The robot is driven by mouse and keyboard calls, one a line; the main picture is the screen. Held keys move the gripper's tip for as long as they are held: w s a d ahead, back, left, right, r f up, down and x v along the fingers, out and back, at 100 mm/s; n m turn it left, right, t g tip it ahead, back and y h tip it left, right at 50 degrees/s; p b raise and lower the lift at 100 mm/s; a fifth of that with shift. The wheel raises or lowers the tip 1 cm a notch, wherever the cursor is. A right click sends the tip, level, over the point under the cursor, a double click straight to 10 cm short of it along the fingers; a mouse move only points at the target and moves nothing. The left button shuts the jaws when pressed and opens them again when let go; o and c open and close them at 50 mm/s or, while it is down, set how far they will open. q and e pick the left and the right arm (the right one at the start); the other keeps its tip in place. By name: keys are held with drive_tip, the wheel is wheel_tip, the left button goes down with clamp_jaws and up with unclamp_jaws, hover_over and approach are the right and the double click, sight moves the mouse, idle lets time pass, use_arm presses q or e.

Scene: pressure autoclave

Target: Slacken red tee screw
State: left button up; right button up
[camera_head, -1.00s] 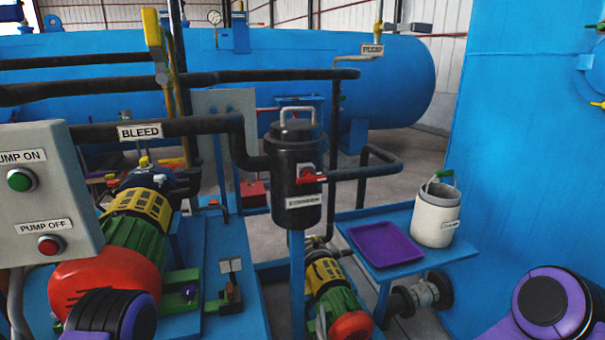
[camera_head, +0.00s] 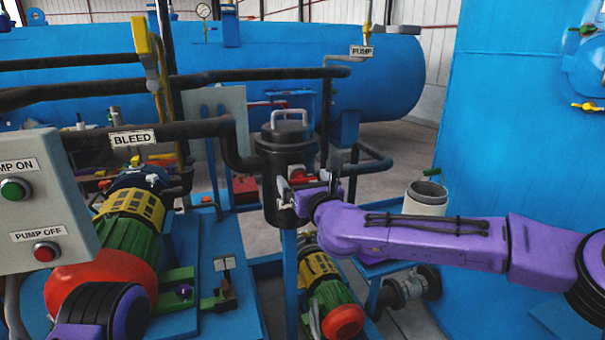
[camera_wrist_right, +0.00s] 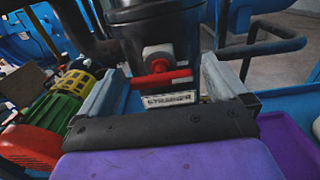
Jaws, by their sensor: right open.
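The red tee screw (camera_wrist_right: 160,78) sits on a pale round boss on the front of the black strainer (camera_wrist_right: 150,22). Its red bar lies roughly level above the strainer label. In the head view the strainer (camera_head: 287,150) stands in the middle, and the red screw (camera_head: 298,174) is partly hidden by my right gripper (camera_head: 284,190). My left gripper is not in view.
A grey pump panel (camera_head: 45,205) stands at the left. A black pipe (camera_head: 372,163) runs right from behind the strainer. A white bucket (camera_head: 426,197) stands at the right, partly behind my right arm. A purple tray (camera_wrist_right: 288,140) lies lower right in the wrist view.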

drive_tip(key=shift+x, duration=0.85)
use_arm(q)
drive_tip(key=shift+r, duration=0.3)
use_arm(e)
drive_tip(key=shift+c, duration=0.3)
drive_tip(key=c, duration=0.9)
drive_tip(key=shift+o, duration=0.2)
